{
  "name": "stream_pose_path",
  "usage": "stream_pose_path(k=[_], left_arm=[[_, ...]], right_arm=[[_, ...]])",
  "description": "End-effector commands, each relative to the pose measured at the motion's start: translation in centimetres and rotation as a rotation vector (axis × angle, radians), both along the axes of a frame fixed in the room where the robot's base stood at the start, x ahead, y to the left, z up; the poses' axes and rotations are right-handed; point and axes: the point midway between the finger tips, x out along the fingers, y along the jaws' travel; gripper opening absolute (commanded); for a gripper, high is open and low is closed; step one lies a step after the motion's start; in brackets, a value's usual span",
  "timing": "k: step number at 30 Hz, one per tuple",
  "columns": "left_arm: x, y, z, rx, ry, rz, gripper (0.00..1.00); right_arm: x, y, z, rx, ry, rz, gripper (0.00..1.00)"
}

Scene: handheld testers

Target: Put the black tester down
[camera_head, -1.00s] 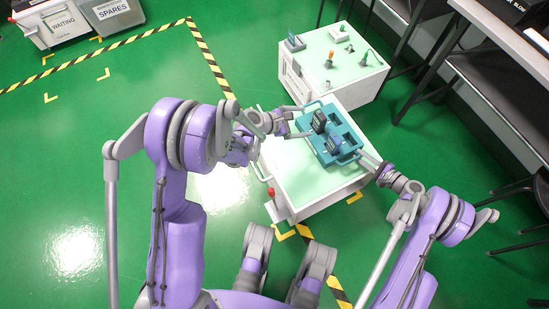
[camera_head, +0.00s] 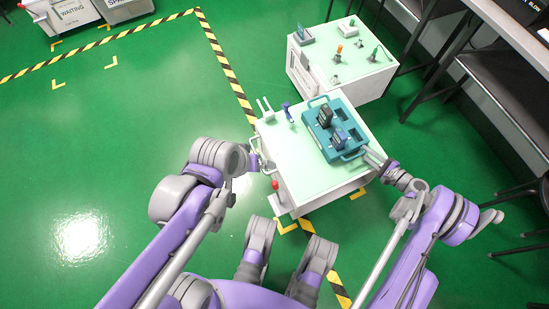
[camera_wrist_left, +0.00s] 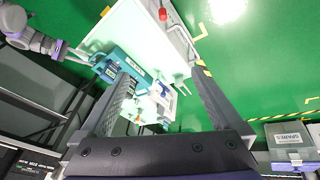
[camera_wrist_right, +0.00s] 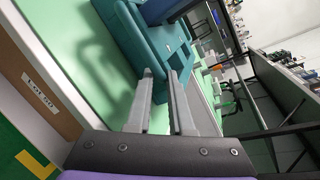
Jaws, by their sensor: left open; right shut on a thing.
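The teal tray (camera_head: 351,121) lies on the pale green cart top (camera_head: 300,165). The black tester (camera_head: 325,116) stands upright in it, in the part farther from me. A blue tester (camera_head: 341,138) stands nearer to me in the same tray. My right gripper (camera_head: 371,156) is shut at the tray's near right handle; its fingers also show in the right wrist view (camera_wrist_right: 160,80) beside the tray. My left gripper (camera_wrist_left: 160,76) is open and empty, back near the cart's left edge and clear of both testers. The testers' lower ends are hidden in the tray.
A small blue item (camera_head: 287,110) and a grey two-pronged holder (camera_head: 265,108) sit at the cart's far left corner. A red knob (camera_head: 275,185) is on the near left corner. A second white cart (camera_head: 340,65) with small fixtures stands behind. Dark tables line the right.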

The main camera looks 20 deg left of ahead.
Motion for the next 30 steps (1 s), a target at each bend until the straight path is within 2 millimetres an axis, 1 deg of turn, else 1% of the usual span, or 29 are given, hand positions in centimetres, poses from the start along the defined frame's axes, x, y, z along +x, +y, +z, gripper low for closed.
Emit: stream_pose_path(k=[1,3,6,10,17,18,20,21,24,30], left_arm=[[-1.3,0.5,0.0,0.045,-0.001,-0.048,1.0],[-2.6,1.1,-0.1,0.103,0.0,-0.109,1.0],[-3.8,1.7,-0.2,0.163,0.002,-0.172,1.0],[-4.6,2.1,-0.3,0.199,0.004,-0.212,1.0],[-4.7,2.2,-0.3,0.206,0.004,-0.219,1.0],[-4.6,2.2,-0.3,0.205,0.004,-0.218,1.0],[-4.6,2.2,-0.3,0.205,0.004,-0.217,1.0],[-4.6,2.2,-0.3,0.205,0.004,-0.217,1.0],[-4.6,2.2,-0.3,0.204,0.004,-0.216,1.0],[-4.6,2.2,-0.3,0.204,0.004,-0.216,1.0]], right_arm=[[0.0,0.0,0.0,0.001,0.001,0.0,0.0],[0.0,0.0,0.0,0.001,0.001,0.0,0.0],[0.0,0.0,0.0,0.001,0.001,0.0,0.0],[0.0,0.0,0.0,0.001,0.001,0.0,0.0],[0.0,0.0,0.0,0.001,0.001,0.0,0.0],[0.0,0.0,0.0,0.001,0.001,0.0,0.22],[0.0,0.0,0.0,0.001,0.001,0.0,0.33],[0.0,0.0,0.0,0.001,0.001,0.0,0.4],[0.0,0.0,0.0,0.001,0.001,0.0,0.55],[0.0,0.0,0.0,0.001,0.0,0.001,0.55]])
